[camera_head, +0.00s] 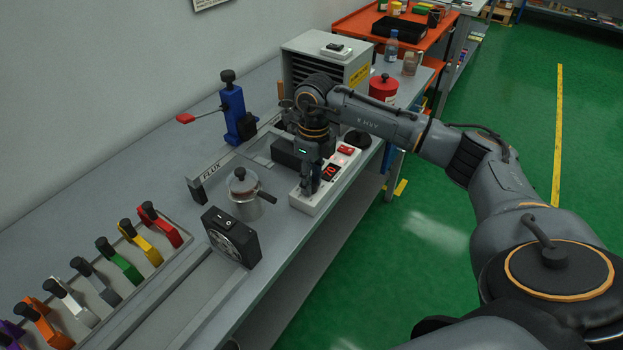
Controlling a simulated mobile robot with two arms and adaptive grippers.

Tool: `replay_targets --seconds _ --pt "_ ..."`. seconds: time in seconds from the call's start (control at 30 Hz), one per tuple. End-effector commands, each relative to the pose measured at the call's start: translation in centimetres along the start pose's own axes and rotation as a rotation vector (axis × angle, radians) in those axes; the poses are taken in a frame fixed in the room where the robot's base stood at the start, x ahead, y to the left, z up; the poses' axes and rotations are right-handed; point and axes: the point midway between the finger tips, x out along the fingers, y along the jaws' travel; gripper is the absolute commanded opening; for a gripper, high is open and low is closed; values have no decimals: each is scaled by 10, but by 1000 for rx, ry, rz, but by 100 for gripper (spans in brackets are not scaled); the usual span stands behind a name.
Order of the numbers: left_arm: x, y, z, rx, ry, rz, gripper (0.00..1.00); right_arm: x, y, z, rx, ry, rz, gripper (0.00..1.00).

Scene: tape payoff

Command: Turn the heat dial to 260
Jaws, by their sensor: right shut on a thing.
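A white control box (318,203) sits near the front edge of the bench. It has a small dark display with red digits (330,172), too small to read, and a red switch (346,150). My right gripper (309,190) points down at the near left part of the box. It is shut on what seems to be the heat dial, which the fingers hide almost wholly. The dial's pointer and scale cannot be made out. My left gripper is not in view.
A metal pot with a dark handle (245,196) stands close left of the box. A black fan unit (232,238), a FLUX-marked bar (210,178), a blue clamp stand (236,115) and a red can (383,88) are nearby. Colored clamps (122,262) line the near left.

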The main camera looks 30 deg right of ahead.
Motion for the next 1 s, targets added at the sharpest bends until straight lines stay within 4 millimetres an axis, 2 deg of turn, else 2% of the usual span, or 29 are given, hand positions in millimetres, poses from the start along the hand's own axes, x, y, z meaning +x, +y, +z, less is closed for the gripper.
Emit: replay_targets --seconds 0.27,0.3,0.4,0.77,0.87,1.0 --pt "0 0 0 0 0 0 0 -1 -1 0 1 -2 -2 0" --pt "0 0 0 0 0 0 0 -1 -1 0 1 -2 -2 35" --pt "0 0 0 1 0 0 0 -1 -1 0 1 -2 -2 54" --pt "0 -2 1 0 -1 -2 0 -4 0 0 0 -2 -1 54" --pt "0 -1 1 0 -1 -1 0 -16 0 1 -1 -4 -1 54" --pt "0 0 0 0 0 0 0 -44 -1 1 0 -6 -2 54"
